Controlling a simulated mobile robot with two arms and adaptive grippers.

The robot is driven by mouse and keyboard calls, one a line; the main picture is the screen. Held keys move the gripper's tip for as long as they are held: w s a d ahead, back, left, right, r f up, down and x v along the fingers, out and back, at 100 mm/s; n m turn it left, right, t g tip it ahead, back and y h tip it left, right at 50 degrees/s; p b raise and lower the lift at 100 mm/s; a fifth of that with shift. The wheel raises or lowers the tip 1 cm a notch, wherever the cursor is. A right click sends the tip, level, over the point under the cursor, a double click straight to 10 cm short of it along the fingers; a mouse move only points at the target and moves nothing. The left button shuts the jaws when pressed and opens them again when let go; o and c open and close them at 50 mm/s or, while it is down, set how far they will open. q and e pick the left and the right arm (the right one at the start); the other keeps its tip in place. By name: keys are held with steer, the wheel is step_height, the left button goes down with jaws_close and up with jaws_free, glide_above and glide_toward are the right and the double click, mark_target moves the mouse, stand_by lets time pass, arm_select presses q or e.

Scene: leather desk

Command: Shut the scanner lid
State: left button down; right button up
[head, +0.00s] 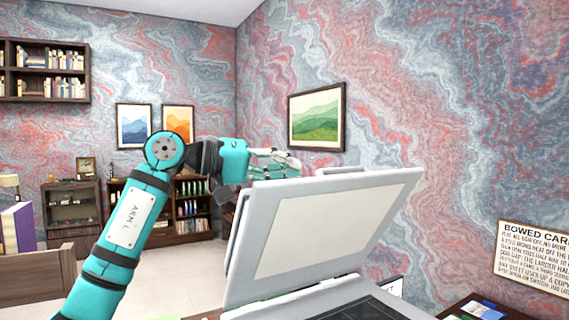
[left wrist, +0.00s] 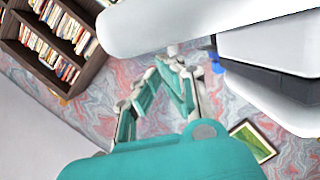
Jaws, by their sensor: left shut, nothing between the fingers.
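The scanner lid (head: 325,226) stands raised, tilted back, with its pale inner panel facing me in the head view. The dark scanner glass (head: 340,308) shows below it at the bottom edge. My left gripper (head: 290,163) is shut and empty, just behind the lid's upper left corner. I cannot tell from this view whether it touches the lid. In the left wrist view my gripper fingers (left wrist: 168,68) show in the middle, and a pale rounded edge, possibly the lid, crosses the top. My right gripper is in neither view.
A bookcase (head: 190,208) and a dark cabinet (head: 73,215) stand far back at the left. A printed sign (head: 532,258) is at the right, with a dark surface holding papers (head: 480,310) below it. The floor at left of the lid is open.

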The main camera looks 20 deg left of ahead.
mark_target(280, 181)
arm_select(q)
steer(key=shift+d, duration=0.1)
steer(key=s+d+f+b, duration=0.2)
steer(key=b, duration=0.1)
steer(key=shift+s+f+m, duration=0.15)
steer(key=shift+f+m, duration=0.05)
steer(key=shift+m, duration=0.2)
steer(key=shift+s+d+f+m+t+y+b, duration=0.4)
steer(key=shift+s+d+f+m+b, duration=1.4)
steer(key=shift+f+b, duration=2.45)
steer(key=shift+s+d+f+m+t+y+b, duration=0.15)
steer(key=shift+s+d+f+m+y+b, duration=0.55)
steer(key=shift+s+d+f+b, duration=2.8)
steer(key=shift+s+d+f+m+t+y+b, duration=0.35)
steer(key=shift+s+d+f+m+b, duration=1.15)
steer(key=shift+f+b, duration=3.4)
steer(key=shift+d+f+p, duration=0.1)
steer(key=shift+f+p, duration=0.55)
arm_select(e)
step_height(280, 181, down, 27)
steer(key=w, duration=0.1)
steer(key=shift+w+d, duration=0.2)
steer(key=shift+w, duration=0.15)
arm_select(q)
steer(key=shift+r, duration=0.1)
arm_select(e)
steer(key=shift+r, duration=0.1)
